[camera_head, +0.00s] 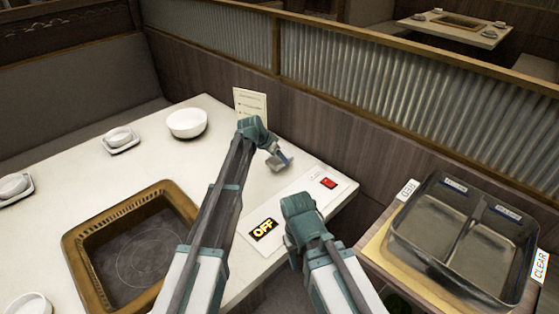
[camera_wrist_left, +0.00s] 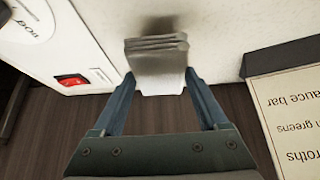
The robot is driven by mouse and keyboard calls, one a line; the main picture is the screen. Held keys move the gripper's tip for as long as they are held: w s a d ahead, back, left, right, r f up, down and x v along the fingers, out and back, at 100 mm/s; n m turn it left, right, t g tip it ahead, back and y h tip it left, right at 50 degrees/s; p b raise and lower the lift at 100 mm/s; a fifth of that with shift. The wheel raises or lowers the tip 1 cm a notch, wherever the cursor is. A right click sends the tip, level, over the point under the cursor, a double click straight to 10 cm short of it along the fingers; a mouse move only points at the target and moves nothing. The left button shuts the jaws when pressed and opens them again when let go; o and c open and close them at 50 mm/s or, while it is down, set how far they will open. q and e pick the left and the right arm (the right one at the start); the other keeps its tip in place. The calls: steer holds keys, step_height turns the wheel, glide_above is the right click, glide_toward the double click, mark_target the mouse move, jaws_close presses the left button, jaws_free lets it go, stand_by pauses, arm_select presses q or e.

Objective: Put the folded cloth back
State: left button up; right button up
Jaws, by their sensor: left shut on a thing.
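The folded cloth (camera_wrist_left: 157,62) is a small, light grey layered stack between the two fingers of my left gripper (camera_wrist_left: 160,78) in the left wrist view. The gripper is shut on it. In the head view my left gripper (camera_head: 272,153) reaches over the white table (camera_head: 232,168), near its far edge, with the cloth (camera_head: 281,161) at its tip. A dark shadow lies on the white surface close to the cloth. I cannot tell whether the cloth touches the table. My right gripper (camera_head: 293,246) is low at the table's near right edge, its fingers mostly hidden by its own arm.
A control panel with an OFF display (camera_head: 264,229) and a red switch (camera_head: 328,183) lies right of the cloth. A menu card (camera_head: 250,103) stands behind. A white bowl (camera_head: 187,123) and grill pit (camera_head: 75,241) are left. A two-well metal container (camera_head: 418,258) stands right.

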arm_select(q)
steer(key=shift+w+d+f, duration=0.1)
steer(key=shift+w+d, duration=0.1)
steer(key=shift+w, duration=1.05)
steer(key=f+b, duration=0.2)
steer(key=w+f+b, duration=0.1)
steer(key=f+b, duration=0.1)
steer(key=shift+r, duration=0.2)
steer(key=shift+f, duration=0.1)
steer(key=o, duration=1.1)
